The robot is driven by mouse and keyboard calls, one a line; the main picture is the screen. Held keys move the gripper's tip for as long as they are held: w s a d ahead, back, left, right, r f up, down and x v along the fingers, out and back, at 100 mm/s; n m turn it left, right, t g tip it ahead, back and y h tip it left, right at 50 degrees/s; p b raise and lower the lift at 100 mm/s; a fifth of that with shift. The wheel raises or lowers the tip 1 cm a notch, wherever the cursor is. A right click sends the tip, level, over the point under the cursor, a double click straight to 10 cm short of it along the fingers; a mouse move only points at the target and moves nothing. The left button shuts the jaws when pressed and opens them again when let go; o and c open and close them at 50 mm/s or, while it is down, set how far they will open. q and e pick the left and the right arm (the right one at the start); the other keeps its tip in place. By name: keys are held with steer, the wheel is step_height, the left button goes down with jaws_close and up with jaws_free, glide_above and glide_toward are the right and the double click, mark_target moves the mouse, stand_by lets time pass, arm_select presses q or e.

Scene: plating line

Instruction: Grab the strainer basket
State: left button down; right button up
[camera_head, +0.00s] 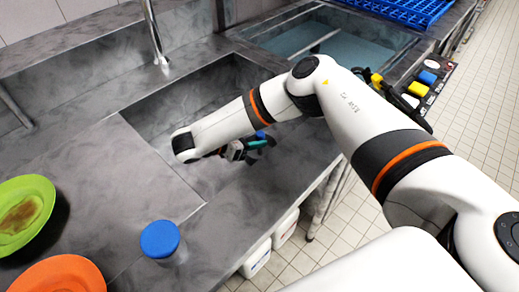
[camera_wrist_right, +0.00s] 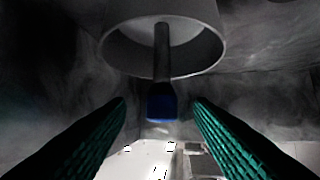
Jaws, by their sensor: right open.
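The strainer basket (camera_wrist_right: 195,50) shows in the right wrist view as a grey round cup with a dark stem and a blue knob (camera_wrist_right: 162,107). My right gripper (camera_wrist_right: 159,102) is open. Its two green ridged fingers lie on either side of the knob, with a visible gap to each side. In the head view my right gripper (camera_head: 260,144) reaches down at the sink (camera_head: 195,108), and a small blue spot shows beside its fingers. The basket's cup is hidden there behind my arm. My left gripper is not in view.
A faucet (camera_head: 158,45) stands behind the sink. A water-filled basin (camera_head: 340,45) and a blue rack (camera_head: 405,8) lie beyond. A green plate (camera_head: 40,190) with food residue, an orange plate (camera_head: 60,275) and a blue-lidded container (camera_head: 160,240) stand on the counter at left front.

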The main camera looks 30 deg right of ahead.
glide_above(264, 153)
step_height(264, 153, down, 2)
steer(key=shift+d+f, duration=0.1)
steer(key=shift+f, duration=0.05)
steer(key=shift+c, duration=0.3)
jaws_close()
